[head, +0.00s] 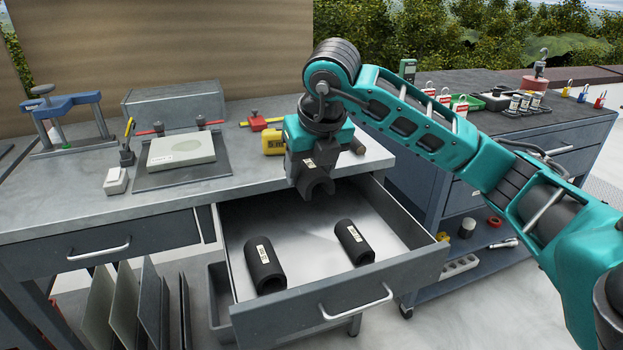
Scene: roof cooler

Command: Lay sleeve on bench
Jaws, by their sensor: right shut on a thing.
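My right gripper (308,150) points down over the back of the open drawer (310,215), near the bench's front edge. It is shut on a black sleeve (316,187) with a pale label; the sleeve's round end faces me. The gripper body hides part of it, and I cannot see the fingertips clearly. Two more black labelled sleeves lie apart in the drawer, a longer one on the left (264,270) and a shorter one on the right (354,243). The grey bench (230,187) stands behind and left of the drawer. My left gripper is not in view.
On the bench are a blue clamp stand (68,105), a pale block on a dark plate (181,149), a grey box (175,103) and a yellow tape measure (273,141). A dark cabinet (590,118) with padlocks stands right. The bench's front left is clear.

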